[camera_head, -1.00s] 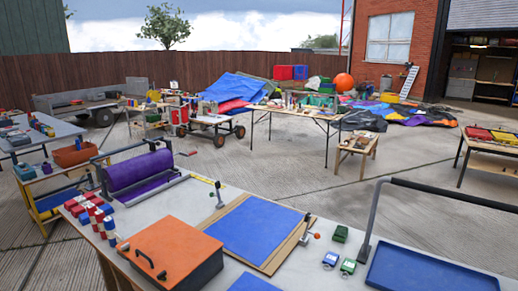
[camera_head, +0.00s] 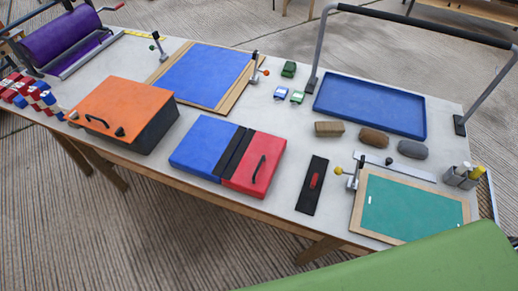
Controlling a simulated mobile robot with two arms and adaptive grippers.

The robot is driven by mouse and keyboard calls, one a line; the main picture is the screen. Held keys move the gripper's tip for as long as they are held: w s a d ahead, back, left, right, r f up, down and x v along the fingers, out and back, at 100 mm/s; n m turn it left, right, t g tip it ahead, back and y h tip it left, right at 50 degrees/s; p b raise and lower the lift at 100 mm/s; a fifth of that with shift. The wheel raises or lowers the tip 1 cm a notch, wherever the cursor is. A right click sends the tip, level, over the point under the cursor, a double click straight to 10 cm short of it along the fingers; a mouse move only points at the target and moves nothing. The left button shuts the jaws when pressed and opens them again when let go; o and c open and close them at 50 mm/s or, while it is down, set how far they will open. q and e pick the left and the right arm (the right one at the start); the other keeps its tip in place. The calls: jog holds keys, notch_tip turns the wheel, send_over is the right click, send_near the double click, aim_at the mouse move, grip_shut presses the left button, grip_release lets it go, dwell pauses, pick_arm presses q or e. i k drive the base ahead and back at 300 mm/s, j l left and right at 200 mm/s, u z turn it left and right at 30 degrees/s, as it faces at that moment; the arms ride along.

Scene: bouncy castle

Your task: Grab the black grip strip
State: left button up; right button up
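A flat black strip (camera_head: 312,186) with a small red patch lies on the pale worktable (camera_head: 285,165), toward the front edge. It is right of the red and blue box and left of the teal board, with bare table around it. Another black band (camera_head: 233,153) runs between the blue and red halves of that box (camera_head: 205,142). A long black sleeve (camera_head: 425,22) covers the bar of a grey frame at the upper right. I cannot tell for certain which is the grip strip; the flat strip fits best. Neither of my grippers is in view.
The teal board (camera_head: 415,205) has a clamp at its left corner. Small blocks (camera_head: 374,137) and a blue tray (camera_head: 370,105) lie behind it. An orange box (camera_head: 125,108) stands left. A large green surface (camera_head: 420,265) fills the bottom right and hides some floor.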

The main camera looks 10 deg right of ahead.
aim_at(308, 202)
jog(key=z, duration=1)
